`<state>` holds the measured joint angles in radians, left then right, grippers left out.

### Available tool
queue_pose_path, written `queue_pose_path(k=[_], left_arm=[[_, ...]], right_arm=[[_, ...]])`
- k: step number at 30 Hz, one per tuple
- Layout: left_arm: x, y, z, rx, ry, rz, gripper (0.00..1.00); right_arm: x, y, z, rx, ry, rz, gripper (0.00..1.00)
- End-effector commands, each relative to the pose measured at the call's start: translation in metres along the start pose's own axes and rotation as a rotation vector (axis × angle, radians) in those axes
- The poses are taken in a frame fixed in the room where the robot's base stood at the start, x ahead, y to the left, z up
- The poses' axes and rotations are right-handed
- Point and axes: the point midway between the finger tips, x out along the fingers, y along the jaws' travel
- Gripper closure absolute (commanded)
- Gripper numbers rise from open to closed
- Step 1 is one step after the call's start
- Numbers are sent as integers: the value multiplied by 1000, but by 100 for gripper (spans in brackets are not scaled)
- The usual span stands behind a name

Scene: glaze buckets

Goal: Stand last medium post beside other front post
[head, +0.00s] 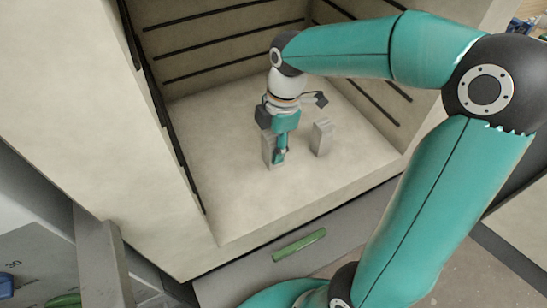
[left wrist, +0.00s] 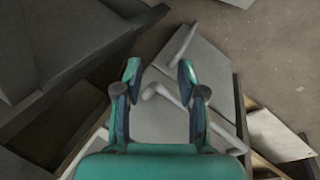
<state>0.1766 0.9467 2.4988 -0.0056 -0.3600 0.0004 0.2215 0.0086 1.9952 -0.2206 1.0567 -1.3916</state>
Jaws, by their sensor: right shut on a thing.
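My right gripper (head: 276,153) reaches down into the pale kiln chamber and is shut on a grey post (head: 267,148). That post is upright, with its lower end at or just above the chamber floor (head: 240,200); I cannot tell if it touches. The gripper covers part of it. The other grey post (head: 322,138) stands upright on the floor a short way to the right, apart from the held one. My left gripper (left wrist: 159,72) shows in the left wrist view, outside the kiln, with its fingers apart and nothing between them.
The chamber walls carry dark horizontal grooves (head: 215,40). The floor in front of the posts is bare. A green handle (head: 299,245) lies below the kiln's front edge. Grey panels with pale bar-like parts (left wrist: 180,110) lie below my left gripper.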

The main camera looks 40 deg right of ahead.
Motion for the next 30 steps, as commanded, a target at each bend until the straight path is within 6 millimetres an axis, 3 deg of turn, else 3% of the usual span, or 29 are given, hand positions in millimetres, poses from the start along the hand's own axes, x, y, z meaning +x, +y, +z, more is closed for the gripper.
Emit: queue_pose_path(k=[9, 21, 22, 26, 30], left_arm=[[7, -3, 0, 0, 0, 0, 60], [9, -3, 0, 0, 0, 0, 60], [9, -3, 0, 0, 0, 0, 60], [8, -3, 0, 0, 0, 0, 60], [8, -3, 0, 0, 0, 0, 60]], right_arm=[[38, -1, 6, 2, 0, -3, 100], [44, 0, 7, 2, 1, 0, 100], [44, 0, 7, 2, 0, 0, 56], [44, 0, 7, 1, 0, -1, 34], [44, 0, 7, 1, 0, -1, 34]])
